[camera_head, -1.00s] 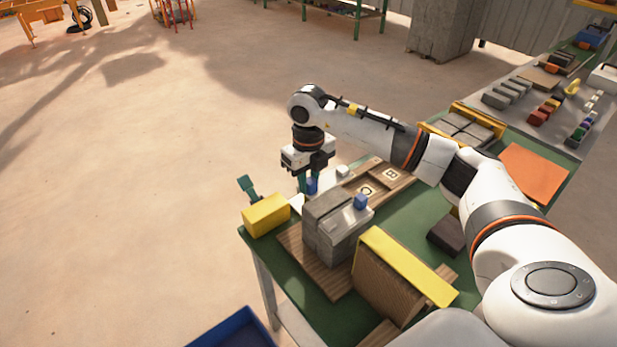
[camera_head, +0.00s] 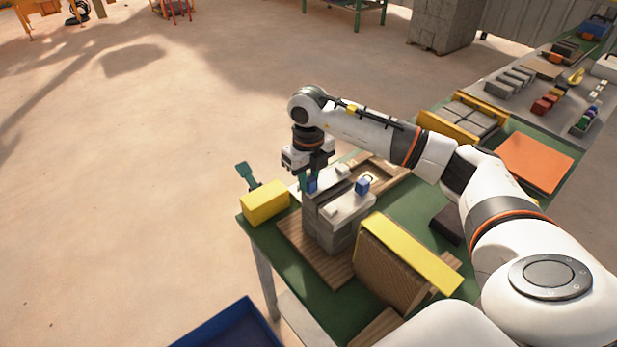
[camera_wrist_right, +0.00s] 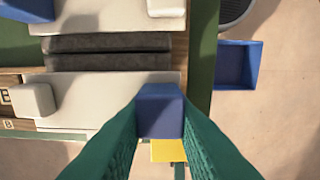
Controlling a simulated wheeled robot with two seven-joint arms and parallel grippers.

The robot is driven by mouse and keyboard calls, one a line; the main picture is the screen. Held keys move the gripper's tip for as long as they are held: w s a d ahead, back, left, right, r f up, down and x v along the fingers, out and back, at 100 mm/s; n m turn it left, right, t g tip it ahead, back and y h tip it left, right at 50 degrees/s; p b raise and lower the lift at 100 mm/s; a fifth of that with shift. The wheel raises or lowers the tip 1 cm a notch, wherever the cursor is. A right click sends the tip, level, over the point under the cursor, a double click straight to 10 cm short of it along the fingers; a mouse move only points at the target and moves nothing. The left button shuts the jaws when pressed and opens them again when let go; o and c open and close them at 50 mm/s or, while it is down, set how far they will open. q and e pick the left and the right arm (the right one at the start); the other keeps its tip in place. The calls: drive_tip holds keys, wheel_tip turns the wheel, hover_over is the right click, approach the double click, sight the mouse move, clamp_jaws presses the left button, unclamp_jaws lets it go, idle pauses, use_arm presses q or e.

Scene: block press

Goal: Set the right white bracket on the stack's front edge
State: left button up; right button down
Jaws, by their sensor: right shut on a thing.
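My right gripper (camera_head: 307,182) is shut on the blue knob (camera_wrist_right: 160,110) of a white bracket (camera_wrist_right: 85,92), above the far side of the grey block stack (camera_head: 328,228). In the wrist view the bracket's plate lies alongside the stack's dark grey top (camera_wrist_right: 110,52), with a white knob (camera_wrist_right: 32,100) near its left end. I cannot tell whether it rests on the stack. A second white bracket (camera_head: 345,208) with a blue knob (camera_head: 362,186) sits on the stack's near side. My left gripper is out of view.
A yellow block (camera_head: 265,203) stands left of the stack, with a teal tool (camera_head: 246,173) behind it. A ribbed brown block with a yellow top (camera_head: 410,250) stands close at the right. A blue bin (camera_head: 228,325) is below the green table's edge.

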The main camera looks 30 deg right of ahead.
drive_tip(key=shift+f+b, duration=0.35)
drive_tip(key=shift+f, duration=0.1)
idle(0.5)
drive_tip(key=c, duration=1.1)
unclamp_jaws()
wheel_tip(320, 180, up, 12)
drive_tip(key=shift+b, duration=0.95)
